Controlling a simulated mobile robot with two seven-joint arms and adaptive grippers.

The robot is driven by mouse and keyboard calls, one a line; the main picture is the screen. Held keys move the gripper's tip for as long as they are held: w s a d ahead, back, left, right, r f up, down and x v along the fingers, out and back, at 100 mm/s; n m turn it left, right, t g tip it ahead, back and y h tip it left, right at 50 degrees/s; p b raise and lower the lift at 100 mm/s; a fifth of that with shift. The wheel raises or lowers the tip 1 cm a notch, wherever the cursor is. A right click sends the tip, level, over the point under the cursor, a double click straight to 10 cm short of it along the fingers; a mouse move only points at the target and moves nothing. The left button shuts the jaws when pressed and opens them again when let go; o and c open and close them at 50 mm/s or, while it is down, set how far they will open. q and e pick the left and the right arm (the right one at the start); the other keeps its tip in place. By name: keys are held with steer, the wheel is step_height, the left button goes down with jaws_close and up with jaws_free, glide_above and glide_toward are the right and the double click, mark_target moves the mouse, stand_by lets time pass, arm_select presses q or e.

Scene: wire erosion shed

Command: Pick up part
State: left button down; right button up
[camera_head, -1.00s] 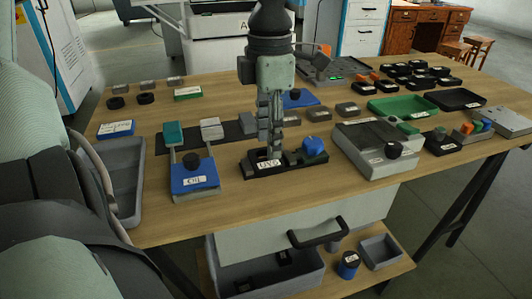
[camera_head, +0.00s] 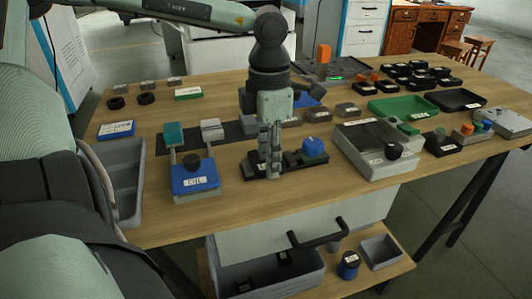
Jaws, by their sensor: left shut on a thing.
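My left gripper (camera_head: 270,158) points down at the table's front middle, its arm coming in from the upper left. It is shut on a small part, mostly hidden by the fingers, so its shape and colour are unclear. The fingertips are at the front of a black fixture (camera_head: 291,164), hiding part of it and its label. I cannot tell whether the part touches the fixture. A blue knob (camera_head: 314,146) stands on the fixture's right end. My right gripper is not in view.
A blue box labelled OIL (camera_head: 196,180) stands left of the fixture, and a grey lidded box (camera_head: 375,165) right of it. A grey tray (camera_head: 127,185) lies at the left edge. Green (camera_head: 402,106) and black trays (camera_head: 455,99) are at the right. Bare wood (camera_head: 275,208) lies in front.

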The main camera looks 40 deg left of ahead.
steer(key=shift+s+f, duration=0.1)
arm_select(q)
steer(key=shift+r, duration=0.6)
steer(key=r, duration=0.3)
steer(key=shift+w+a+r, duration=0.1)
steer(key=shift+w+r, duration=0.1)
steer(key=shift+w, duration=0.2)
steer(key=w+r, duration=0.6)
steer(key=w, duration=0.5)
steer(key=shift+r+b, duration=0.2)
steer(key=shift+b, duration=0.15)
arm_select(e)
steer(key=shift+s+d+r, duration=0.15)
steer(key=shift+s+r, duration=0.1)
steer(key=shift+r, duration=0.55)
